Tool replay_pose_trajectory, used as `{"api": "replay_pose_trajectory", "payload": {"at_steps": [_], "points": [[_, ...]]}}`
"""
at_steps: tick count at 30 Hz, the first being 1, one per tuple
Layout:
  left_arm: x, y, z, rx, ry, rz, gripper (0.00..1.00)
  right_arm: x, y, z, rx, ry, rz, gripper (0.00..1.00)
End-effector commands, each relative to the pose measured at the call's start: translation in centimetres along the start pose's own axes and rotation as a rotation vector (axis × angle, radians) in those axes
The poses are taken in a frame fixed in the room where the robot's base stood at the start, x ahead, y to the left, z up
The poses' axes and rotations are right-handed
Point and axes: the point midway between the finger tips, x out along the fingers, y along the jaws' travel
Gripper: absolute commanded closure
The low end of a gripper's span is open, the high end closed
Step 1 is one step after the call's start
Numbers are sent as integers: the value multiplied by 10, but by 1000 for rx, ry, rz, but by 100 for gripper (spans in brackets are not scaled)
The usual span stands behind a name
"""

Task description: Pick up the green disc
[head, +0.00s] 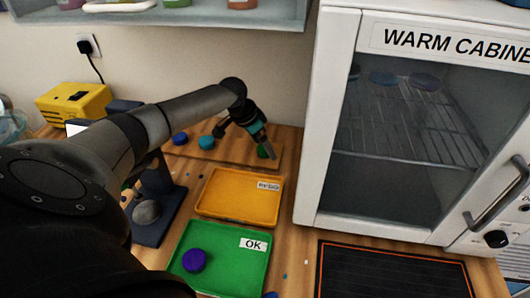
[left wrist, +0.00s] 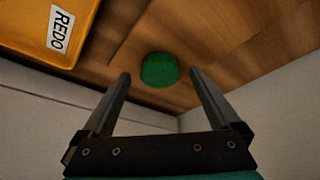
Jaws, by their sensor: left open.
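The green disc (head: 264,151) lies on the wooden board at the back of the bench. In the head view my left gripper (head: 269,152) is right at it and partly covers it. In the left wrist view the green disc (left wrist: 159,70) shows just beyond my left gripper (left wrist: 160,75), between the lines of its two open fingers. The fingers are apart and nothing is held between them. I cannot tell the exact height of the fingertips above the board. My right gripper is in neither view.
A blue disc (head: 180,139) and a teal disc (head: 206,142) lie on the wooden board (head: 226,160). The orange REDO tray (head: 221,196) is in front. The green OK tray (head: 225,265) holds a purple disc (head: 194,260). The warm cabinet (head: 335,120) stands to the right; a wall is behind.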

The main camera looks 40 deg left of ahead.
Motion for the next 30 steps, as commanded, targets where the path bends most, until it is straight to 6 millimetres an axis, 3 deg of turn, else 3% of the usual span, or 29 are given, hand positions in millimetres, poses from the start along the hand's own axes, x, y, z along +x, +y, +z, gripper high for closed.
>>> {"api": "replay_pose_trajectory", "payload": {"at_steps": [9,30], "points": [[5,0,0,1,1,-1,4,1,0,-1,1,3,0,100],[5,0,0,0,0,-1,83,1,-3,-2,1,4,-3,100]]}}
